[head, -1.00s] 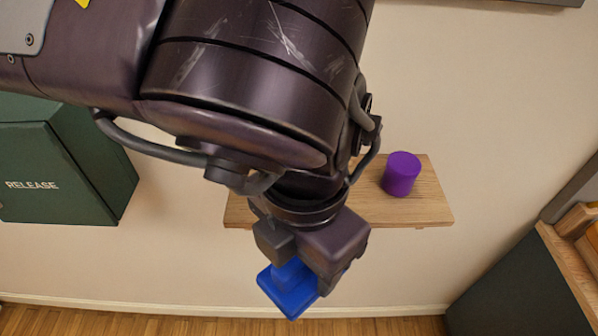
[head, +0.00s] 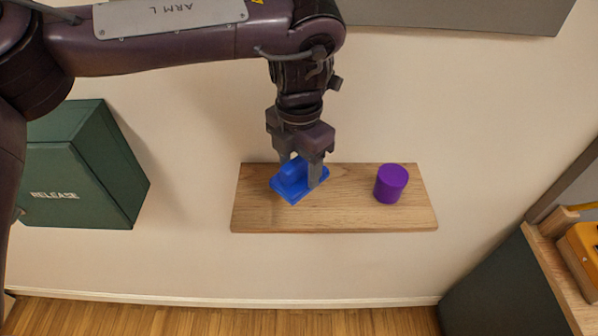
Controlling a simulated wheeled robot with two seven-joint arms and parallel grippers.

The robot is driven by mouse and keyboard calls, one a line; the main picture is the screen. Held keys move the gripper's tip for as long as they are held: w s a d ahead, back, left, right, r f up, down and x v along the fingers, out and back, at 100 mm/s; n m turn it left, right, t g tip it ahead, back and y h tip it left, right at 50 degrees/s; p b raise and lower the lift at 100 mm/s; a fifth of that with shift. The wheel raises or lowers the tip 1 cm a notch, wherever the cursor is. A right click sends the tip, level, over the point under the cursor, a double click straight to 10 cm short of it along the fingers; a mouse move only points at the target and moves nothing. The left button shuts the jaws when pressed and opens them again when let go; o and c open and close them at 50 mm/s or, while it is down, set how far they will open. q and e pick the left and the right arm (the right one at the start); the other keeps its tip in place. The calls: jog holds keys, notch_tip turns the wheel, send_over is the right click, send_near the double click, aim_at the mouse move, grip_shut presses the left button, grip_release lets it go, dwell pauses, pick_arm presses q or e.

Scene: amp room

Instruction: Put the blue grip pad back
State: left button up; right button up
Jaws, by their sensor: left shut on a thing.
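The blue grip pad (head: 292,187) has a flat square base with a raised block on top. It is at the left half of the wooden wall shelf (head: 330,213). My left gripper (head: 303,178) points down and is shut on the pad's raised block. The pad's base looks at or just above the shelf top; I cannot tell whether it touches. The base sits turned at an angle to the shelf's edges. My right gripper is not in view.
A purple cylinder (head: 391,183) stands on the shelf, right of the pad. A green box marked RELEASE (head: 75,185) is on the wall at left. A dark cabinet (head: 510,275) with a wooden top and a yellow object (head: 583,255) stands at right.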

aim_at(299, 180)
pick_arm(q)
jog(key=shift+w+f, duration=0.1)
jog(key=shift+f, duration=0.6)
notch_tip(299, 180, down, 2)
jog(key=shift+p, duration=0.4)
jog(key=shift+f+p, duration=0.45)
jog(key=shift+f, duration=0.15)
jog(key=shift+w+f, duration=0.15)
jog(key=o, duration=1)
jog(key=shift+o, duration=0.2)
notch_tip(299, 180, up, 12)
jog(key=shift+r+b, duration=0.1)
jog(key=shift+b, duration=0.75)
